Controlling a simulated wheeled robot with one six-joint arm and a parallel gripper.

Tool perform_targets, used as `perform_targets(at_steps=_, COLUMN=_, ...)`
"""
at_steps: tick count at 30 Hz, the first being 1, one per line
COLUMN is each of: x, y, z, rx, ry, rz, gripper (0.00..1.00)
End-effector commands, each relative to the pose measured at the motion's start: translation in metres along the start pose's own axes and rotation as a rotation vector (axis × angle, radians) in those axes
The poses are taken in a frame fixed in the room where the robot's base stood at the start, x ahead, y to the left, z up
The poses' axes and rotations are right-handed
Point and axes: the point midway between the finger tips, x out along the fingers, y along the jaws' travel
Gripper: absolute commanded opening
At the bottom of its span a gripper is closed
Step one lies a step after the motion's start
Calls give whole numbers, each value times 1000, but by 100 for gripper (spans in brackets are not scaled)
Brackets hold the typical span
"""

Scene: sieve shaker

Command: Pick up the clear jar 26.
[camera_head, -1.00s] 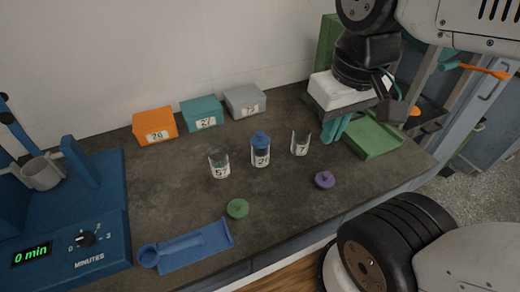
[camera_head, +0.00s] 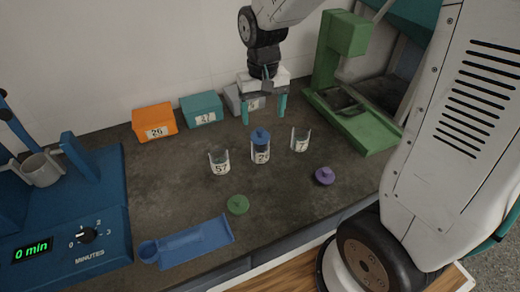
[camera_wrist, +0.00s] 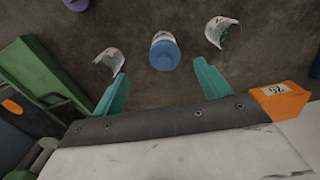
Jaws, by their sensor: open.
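Three clear jars stand in a row on the dark bench. The middle jar (camera_head: 260,155) has a blue lid (camera_head: 260,136) and a label starting with 2; its second digit is too small to read surely. The left jar (camera_head: 219,162) reads 57 and has no lid. The right jar (camera_head: 300,141) is also lidless, its label unclear. My gripper (camera_head: 264,112) is open and empty, pointing down above and slightly behind the middle jar. In the wrist view the blue-lidded jar (camera_wrist: 164,52) lies ahead, centred between the two teal fingers and apart from them.
Orange (camera_head: 154,124), teal (camera_head: 202,109) and grey (camera_head: 233,98) boxes stand along the wall. A green stand (camera_head: 365,130) is at right. A green lid (camera_head: 238,204), purple lid (camera_head: 324,176) and blue tray (camera_head: 195,245) lie in front. The blue machine (camera_head: 60,230) is at left.

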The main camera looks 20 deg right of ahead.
Motion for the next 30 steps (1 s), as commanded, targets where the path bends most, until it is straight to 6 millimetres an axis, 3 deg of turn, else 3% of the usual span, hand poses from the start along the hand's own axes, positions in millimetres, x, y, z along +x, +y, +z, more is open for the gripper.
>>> perform_targets(at_steps=10, x=31, y=-3, z=-8, rx=21, ry=27, rz=-5, gripper=76)
perform_targets(at_steps=18, x=69, y=-6, z=-12, rx=21, ry=25, rz=-5, gripper=76)
perform_targets(at_steps=27, x=74, y=-6, z=-13, rx=21, ry=29, rz=-6, gripper=76)
perform_targets(at_steps=28, x=74, y=-6, z=-13, rx=21, ry=29, rz=-6, gripper=73)
perform_targets(at_steps=30, x=74, y=-6, z=-13, rx=21, ry=29, rz=-6, gripper=53)
